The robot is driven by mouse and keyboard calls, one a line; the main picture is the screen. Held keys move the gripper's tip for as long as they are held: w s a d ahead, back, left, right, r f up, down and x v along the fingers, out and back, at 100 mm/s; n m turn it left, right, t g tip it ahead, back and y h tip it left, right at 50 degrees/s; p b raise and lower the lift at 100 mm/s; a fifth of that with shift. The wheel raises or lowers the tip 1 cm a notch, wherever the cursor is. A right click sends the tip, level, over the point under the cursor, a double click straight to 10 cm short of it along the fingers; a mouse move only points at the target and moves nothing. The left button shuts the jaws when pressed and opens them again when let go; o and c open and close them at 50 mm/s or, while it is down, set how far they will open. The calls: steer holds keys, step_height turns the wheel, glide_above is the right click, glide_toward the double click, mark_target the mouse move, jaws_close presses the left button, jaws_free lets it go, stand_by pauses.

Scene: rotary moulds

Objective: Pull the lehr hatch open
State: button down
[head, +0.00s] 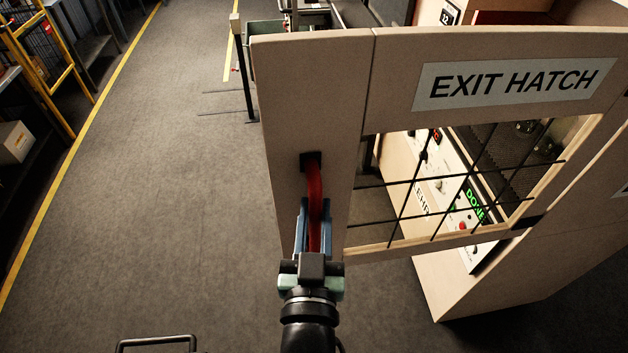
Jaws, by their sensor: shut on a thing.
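The lehr hatch (480,58) is a beige panel with a sign reading EXIT HATCH. It stands swung out from the beige machine body (447,285) at the right. A wire-grid window (420,194) in it shows a control panel behind, with a green lit DONE display. A red handle (314,185) sits on the hatch's left part, its upper end at a dark mount. My gripper (314,228) has its blue fingers on either side of the handle's lower part and is shut on it. The handle's lower end is partly hidden by the gripper.
Grey floor lies clear to the left of the hatch, out to a yellow line (75,152). Beyond it are a yellow-framed rack (48,62) and a shelf with a white box (14,143). A thin dark post (242,75) stands behind the hatch's upper left edge.

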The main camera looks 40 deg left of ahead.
steer(key=shift+w+d, duration=0.1)
steer(key=c, duration=1)
jaws_free()
steer(key=shift+s+d+f, duration=0.15)
steer(key=shift+s+d, duration=0.1)
steer(key=shift+s, duration=0.15)
steer(key=b+v, duration=0.2)
steer(key=v, duration=1)
steer(key=shift+b, duration=0.4)
